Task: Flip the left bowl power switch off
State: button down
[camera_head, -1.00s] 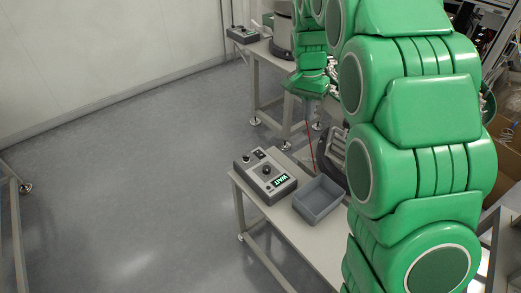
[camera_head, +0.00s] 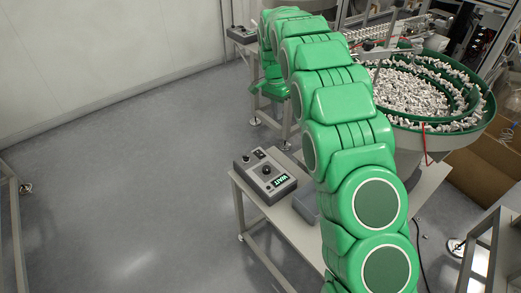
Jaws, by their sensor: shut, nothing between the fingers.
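A grey control box (camera_head: 265,177) with a dark knob, small controls and a lit green display sits on the near table, left of my arm. A second, smaller control box (camera_head: 241,34) stands on the far table at the top. I cannot tell which box carries the left bowl switch, and no switch position is readable. A large green bowl (camera_head: 478,122) full of small white parts stands at the right. My arm reaches from the lower right to the far table, and its green wrist end is near that table's front. My gripper's fingers are not visible.
A red line hangs by the bowl's rim. A cardboard box (camera_head: 490,155) is at the right. The grey floor on the left is open.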

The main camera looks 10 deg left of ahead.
jog(key=m, duration=0.1)
send_over(261, 155)
jog(key=w, duration=0.1)
notch_tip(261, 155, down, 8)
jog(key=shift+w+a+f, duration=0.35)
jog(key=shift+a+f, duration=0.35)
jog(key=shift+f, duration=0.05)
jog(key=shift+f, duration=0.1)
jog(key=f, duration=0.9)
jog(key=s+d+f, duration=0.1)
jog(key=f, duration=0.3)
jog(key=shift+s+d+f, duration=0.1)
jog(key=shift+f, duration=0.25)
jog(key=shift+s+f, duration=0.1)
jog(key=shift+f, duration=0.05)
